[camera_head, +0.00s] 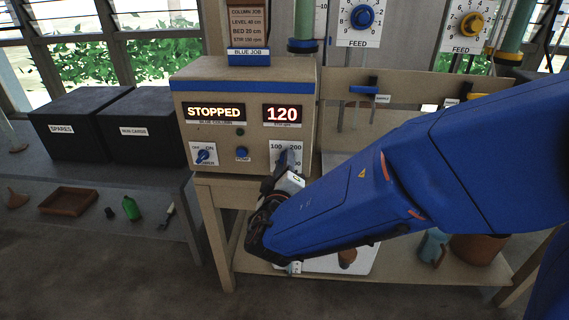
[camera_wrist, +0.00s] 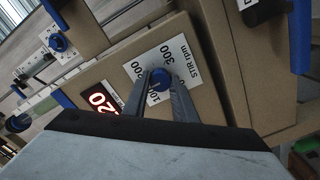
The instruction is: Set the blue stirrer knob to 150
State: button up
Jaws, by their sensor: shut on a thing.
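The blue stirrer knob (camera_wrist: 160,80) sits on a white dial plate marked STIR rpm (camera_wrist: 187,52) in the wrist view. My gripper (camera_wrist: 160,88) is shut on the knob, one finger on each side of it. In the head view my gripper (camera_head: 284,165) reaches the dial plate (camera_head: 277,148) at the lower right of the control box and hides the knob. The red display (camera_head: 282,115) on the box reads 120. The display beside it (camera_head: 214,112) reads STOPPED. The knob's pointer is too small to read.
A job card (camera_head: 248,25) above the box reads STIR 150 rpm. A blue switch (camera_head: 204,155) and another blue knob (camera_head: 242,153) are left of the dial. Feed dials (camera_head: 363,17) stand behind. Dark boxes (camera_head: 84,122) stand on the left bench.

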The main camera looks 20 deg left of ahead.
dwell(0.3)
jog(key=o, duration=1)
jog(key=shift+o, duration=0.2)
jog(key=v, duration=1.7)
jog(key=shift+s, duration=0.2)
jog(key=shift+f, duration=0.1)
